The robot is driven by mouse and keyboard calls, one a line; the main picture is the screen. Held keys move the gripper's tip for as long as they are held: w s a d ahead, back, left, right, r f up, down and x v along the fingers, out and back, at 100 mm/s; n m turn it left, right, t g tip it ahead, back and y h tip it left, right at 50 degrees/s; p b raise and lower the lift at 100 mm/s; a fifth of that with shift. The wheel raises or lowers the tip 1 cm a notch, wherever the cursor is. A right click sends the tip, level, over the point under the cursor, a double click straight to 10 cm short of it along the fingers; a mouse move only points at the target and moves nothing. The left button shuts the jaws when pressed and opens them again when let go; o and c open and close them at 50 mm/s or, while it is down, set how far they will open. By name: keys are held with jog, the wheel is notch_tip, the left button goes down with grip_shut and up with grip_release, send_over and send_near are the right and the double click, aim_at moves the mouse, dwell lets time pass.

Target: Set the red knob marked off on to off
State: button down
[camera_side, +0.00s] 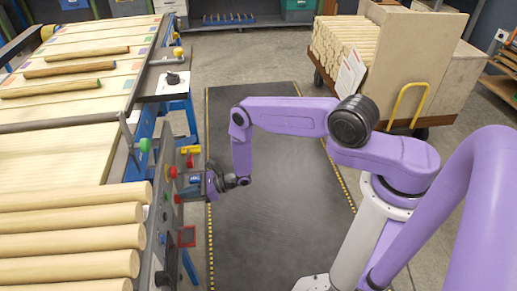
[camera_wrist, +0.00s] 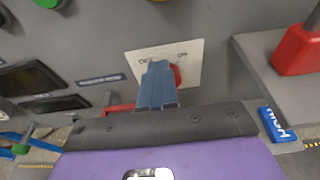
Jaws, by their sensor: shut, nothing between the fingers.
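The red knob (camera_wrist: 177,76) sits on a white plate (camera_wrist: 191,60) on the grey control panel in the wrist view. Small labels stand at the plate's upper left and upper right, too blurred to read surely. My gripper (camera_wrist: 157,68) has its blue fingers shut together with nothing between them. The fingers cover the knob's left part, so its pointing direction is hidden. I cannot tell whether they touch it. In the side view my gripper (camera_side: 184,188) is close against the panel; several red parts show there, and I cannot tell which is the knob.
A red block (camera_wrist: 299,50) on a grey ledge is at the right of the wrist view. Dark display windows (camera_wrist: 55,104) and a green button (camera_wrist: 48,3) are at left.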

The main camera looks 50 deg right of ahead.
jog(key=shift+s, duration=0.15)
jog(key=shift+s+r, duration=0.1)
jog(key=shift+r, duration=0.15)
jog(key=v, duration=0.2)
jog(key=f+v, duration=0.1)
jog(key=v, duration=0.2)
jog(key=shift+s+d, duration=0.3)
jog(key=shift+s, duration=0.05)
